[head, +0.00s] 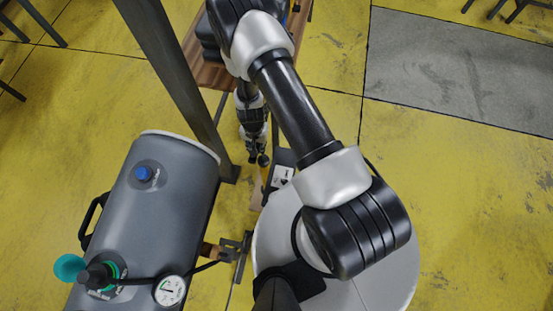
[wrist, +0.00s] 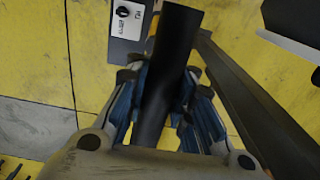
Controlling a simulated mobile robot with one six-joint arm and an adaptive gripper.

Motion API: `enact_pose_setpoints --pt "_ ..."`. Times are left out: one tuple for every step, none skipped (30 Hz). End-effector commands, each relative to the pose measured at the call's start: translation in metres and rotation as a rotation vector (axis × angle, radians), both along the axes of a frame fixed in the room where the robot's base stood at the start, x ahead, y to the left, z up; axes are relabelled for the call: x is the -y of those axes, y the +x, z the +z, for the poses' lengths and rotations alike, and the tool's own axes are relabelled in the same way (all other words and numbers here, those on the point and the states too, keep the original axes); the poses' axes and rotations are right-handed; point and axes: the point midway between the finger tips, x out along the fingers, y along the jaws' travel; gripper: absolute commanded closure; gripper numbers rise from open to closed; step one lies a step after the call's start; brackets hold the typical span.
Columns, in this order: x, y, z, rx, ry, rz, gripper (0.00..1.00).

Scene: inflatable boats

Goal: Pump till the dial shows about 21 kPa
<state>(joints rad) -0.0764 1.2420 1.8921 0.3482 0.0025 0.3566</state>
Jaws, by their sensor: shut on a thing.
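A grey inflated tube (head: 150,215) lies at the left in the head view. A round white pressure dial (head: 171,290) sits at its near end; its face is too small to read surely. A black hose fitting (head: 97,275) is on the tube beside an open teal cap (head: 69,267). My gripper (head: 258,158) points down right of the tube. In the wrist view my gripper (wrist: 160,85) is shut around a black bar-like handle (wrist: 181,28).
A box with a white panel and black knob (head: 283,178) stands close to my gripper; it also shows in the wrist view (wrist: 127,20). A grey post (head: 170,70) rises between the tube and my arm. A wooden bench (head: 209,73) is behind.

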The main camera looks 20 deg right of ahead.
Motion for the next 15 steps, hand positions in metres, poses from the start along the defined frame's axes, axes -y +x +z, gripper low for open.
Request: enact_pose_setpoints --pt "0.000 -0.001 -0.016 0.000 -0.001 0.000 1.00" --pt "0.000 -0.001 -0.021 -0.001 -0.001 0.000 1.00" --pt "0.000 -0.001 -0.029 -0.001 -0.002 0.000 1.00" --pt "0.000 -0.001 -0.034 -0.001 -0.002 0.000 1.00" --pt "0.000 -0.002 -0.040 -0.002 -0.001 0.000 1.00" --pt "0.000 -0.002 -0.046 -0.003 -0.002 0.000 1.00" --pt "0.000 -0.002 -0.052 -0.003 -0.002 0.000 1.00" --pt "0.000 -0.002 -0.056 -0.003 -0.001 0.000 1.00" --pt "0.000 -0.002 -0.063 -0.003 -0.001 0.000 1.00" --pt "0.000 -0.002 -0.068 -0.003 -0.001 0.000 1.00" --pt "0.000 -0.002 -0.073 -0.004 -0.002 0.000 1.00" --pt "0.000 -0.002 -0.079 -0.005 -0.001 0.000 1.00" --pt "0.000 -0.003 -0.084 -0.005 -0.001 0.000 1.00" --pt "0.000 -0.003 -0.089 -0.005 -0.001 0.000 1.00" --pt "0.000 -0.003 -0.095 -0.005 -0.001 0.000 1.00"
